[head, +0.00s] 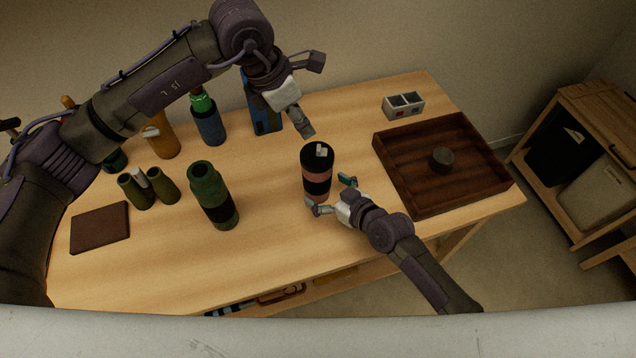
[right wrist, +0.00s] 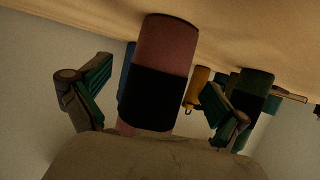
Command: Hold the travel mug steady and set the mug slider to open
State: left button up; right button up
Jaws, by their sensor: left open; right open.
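The travel mug (head: 317,172) stands upright on the table, with black and pink bands and a black lid. A small pale mug slider (head: 321,151) sits on the lid; I cannot tell its setting. My right gripper (head: 331,194) is open low at the mug's near side, a finger toward each side. In the right wrist view the mug (right wrist: 160,75) is between the spread fingers of this gripper (right wrist: 157,103), with gaps visible on both sides. My left gripper (head: 309,97) is open and empty, above and behind the mug, one finger pointing down near the lid.
A dark wooden tray (head: 398,188) with a round grey object (head: 441,159) lies to the right. A small pale box (head: 404,105) stands behind it. A green bottle (head: 208,190), binoculars (head: 163,186) and a brown notebook (head: 100,228) are left. Table around the mug is clear.

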aim_at(318, 147)
jog(key=shift+x, duration=1.8)
jog(key=c, duration=1.5)
pick_arm(q)
jog(key=shift+o, duration=0.6)
jog(key=d+f+m, duration=0.1)
jog(key=f+m, duration=0.1)
jog(key=f, duration=0.1)
jog(key=w+f+m+g, duration=0.1)
jog(key=f+m, duration=0.1)
jog(key=w+d+f+m+g+h, duration=0.1)
jog(key=f+m, duration=0.1)
jog(key=f, duration=0.1)
jog(key=shift+d+f, duration=0.35)
